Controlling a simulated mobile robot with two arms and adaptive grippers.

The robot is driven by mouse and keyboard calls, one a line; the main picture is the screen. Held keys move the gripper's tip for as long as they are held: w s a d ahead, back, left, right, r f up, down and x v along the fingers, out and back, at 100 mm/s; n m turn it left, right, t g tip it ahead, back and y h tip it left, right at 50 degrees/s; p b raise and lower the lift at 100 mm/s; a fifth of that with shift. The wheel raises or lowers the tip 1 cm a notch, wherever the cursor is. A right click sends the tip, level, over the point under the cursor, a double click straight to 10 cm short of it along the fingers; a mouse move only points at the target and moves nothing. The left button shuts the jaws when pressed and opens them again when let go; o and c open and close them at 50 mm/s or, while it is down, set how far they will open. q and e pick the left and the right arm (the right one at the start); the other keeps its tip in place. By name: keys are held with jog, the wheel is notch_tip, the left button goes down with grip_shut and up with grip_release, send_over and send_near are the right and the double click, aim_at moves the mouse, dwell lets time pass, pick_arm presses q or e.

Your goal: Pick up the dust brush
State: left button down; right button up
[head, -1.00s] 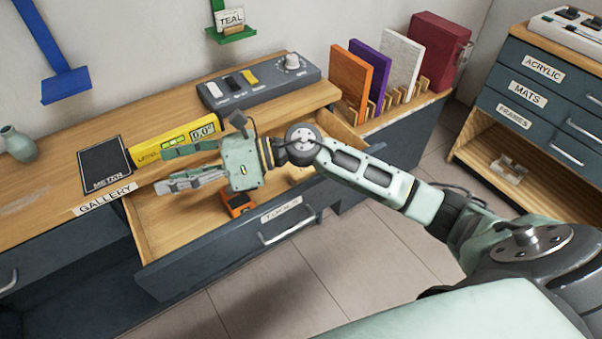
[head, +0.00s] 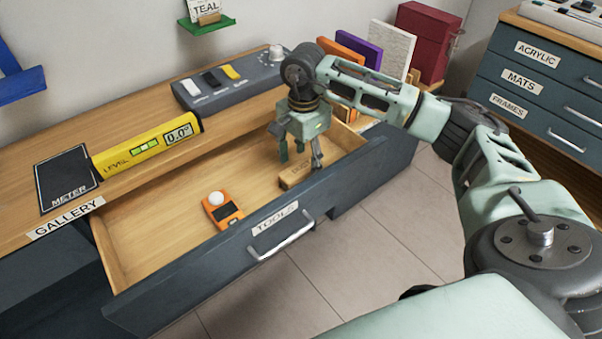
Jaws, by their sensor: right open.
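A small wooden block-shaped item with dark lettering, seemingly the dust brush (head: 296,175), lies in the right part of the open TOOLS drawer (head: 160,230). Its lettering is too small to read surely and its bristles cannot be made out. My right gripper (head: 300,160) points down into the drawer with its fingers apart, one toward each end of the brush. It is empty. Whether the fingertips touch the brush cannot be told. My left gripper is not in view.
An orange meter (head: 222,208) with a white dome lies in the drawer's middle. The yellow level (head: 147,147), the black METER pad (head: 65,180) and a switch panel (head: 232,80) are on the counter. Upright panels (head: 384,46) stand behind my right arm. The drawer's left part is clear.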

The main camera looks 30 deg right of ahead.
aim_at(301, 167)
jog(key=f, duration=0.5)
jog(key=shift+w, duration=0.25)
jog(key=shift+a+r, duration=0.1)
jog(key=c, duration=1.3)
